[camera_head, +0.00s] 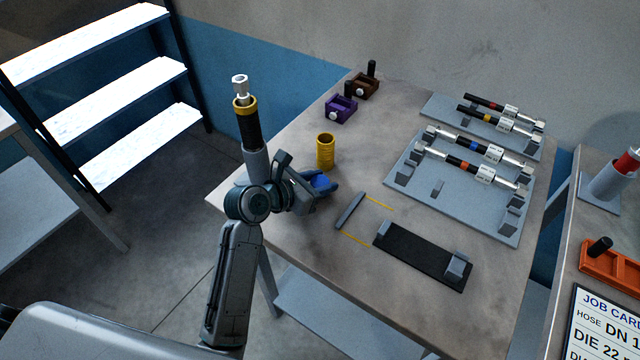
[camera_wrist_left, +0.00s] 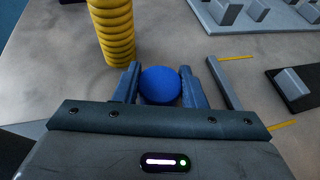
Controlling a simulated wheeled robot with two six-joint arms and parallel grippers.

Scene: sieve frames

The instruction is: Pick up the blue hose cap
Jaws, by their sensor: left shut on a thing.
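The blue hose cap (camera_wrist_left: 160,85) sits between the two fingers of my left gripper (camera_wrist_left: 158,84) in the left wrist view. The fingers are shut on it from both sides. In the head view the cap (camera_head: 320,182) shows as a small blue patch, partly hidden by my left gripper (camera_head: 325,186), near the table's left side. I cannot tell whether the cap still touches the table. My right gripper is not in view.
A yellow ribbed cylinder (camera_head: 325,151) stands just behind the cap. A grey bar (camera_head: 350,210) and a black mat (camera_head: 424,256) lie to the right. Racks with hoses (camera_head: 460,190) fill the table's right side. Purple (camera_head: 341,108) and brown (camera_head: 365,86) holders stand at the back.

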